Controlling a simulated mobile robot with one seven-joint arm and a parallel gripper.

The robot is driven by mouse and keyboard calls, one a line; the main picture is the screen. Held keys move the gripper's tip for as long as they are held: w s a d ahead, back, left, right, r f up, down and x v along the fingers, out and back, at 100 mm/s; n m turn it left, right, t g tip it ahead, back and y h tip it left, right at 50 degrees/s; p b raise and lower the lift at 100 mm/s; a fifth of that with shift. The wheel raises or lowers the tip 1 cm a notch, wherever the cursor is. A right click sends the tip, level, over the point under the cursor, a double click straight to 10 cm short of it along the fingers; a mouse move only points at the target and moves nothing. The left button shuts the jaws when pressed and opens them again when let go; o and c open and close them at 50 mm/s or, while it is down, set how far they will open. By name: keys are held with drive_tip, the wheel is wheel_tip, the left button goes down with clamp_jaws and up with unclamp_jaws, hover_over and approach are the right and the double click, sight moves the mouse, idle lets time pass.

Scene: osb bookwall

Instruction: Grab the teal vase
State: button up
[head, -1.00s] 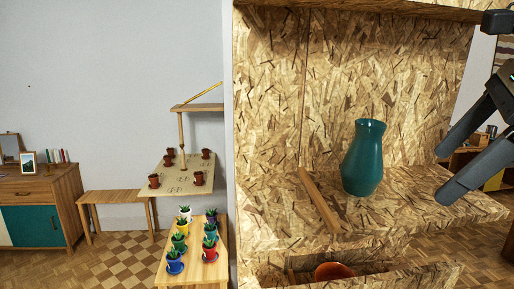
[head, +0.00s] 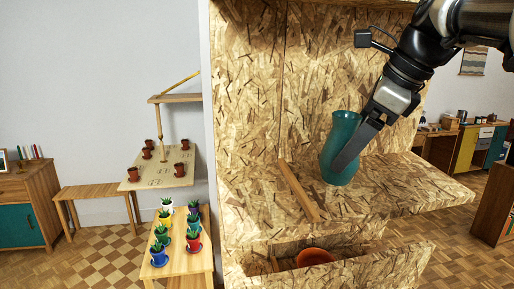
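The teal vase (head: 337,135) stands on the wood-chip board shelf (head: 415,183), towards its middle. My gripper (head: 346,163) reaches down to it from the upper right. One dark grey finger crosses in front of the vase's right side, with its tip low on the body. The other finger is hidden, so I cannot tell whether the vase is between the fingers or whether they touch it. The vase's lower right part is partly covered by the finger.
A wooden strip (head: 298,190) lies on the shelf left of the vase. Below is an open compartment with an orange-red bowl (head: 315,257). The board back wall (head: 250,90) rises behind. Potted plants stand on a low table (head: 193,264) at left. The shelf's right end is clear.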

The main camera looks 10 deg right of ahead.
drive_tip(key=shift+x, duration=1.15)
drive_tip(key=c, duration=1.4)
drive_tip(key=shift+c, duration=0.2)
drive_tip(key=shift+r, duration=0.15)
